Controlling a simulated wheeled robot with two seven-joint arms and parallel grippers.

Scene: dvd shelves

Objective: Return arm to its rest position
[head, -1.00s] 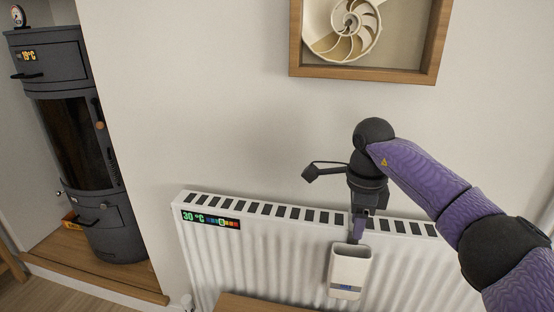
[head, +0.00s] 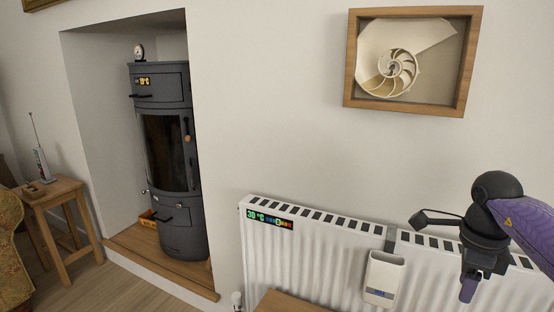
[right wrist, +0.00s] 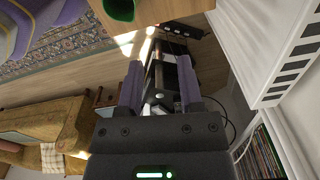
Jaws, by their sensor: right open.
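My right arm, with purple links, comes in from the right edge in the head view. Its gripper (head: 468,288) points down in front of the right part of the white radiator (head: 320,250). It is to the right of the white container (head: 383,280) hanging on the radiator and apart from it. In the right wrist view the two purple fingers (right wrist: 160,88) are spread, with nothing seen held between them. My left gripper is not in view.
A wooden surface (head: 280,304) is below the radiator. A dark stove (head: 170,160) stands in the alcove, with a side table (head: 55,190) at left. A framed shell (head: 410,60) hangs above. The right wrist view shows a sofa (right wrist: 50,115) and a green object (right wrist: 119,9).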

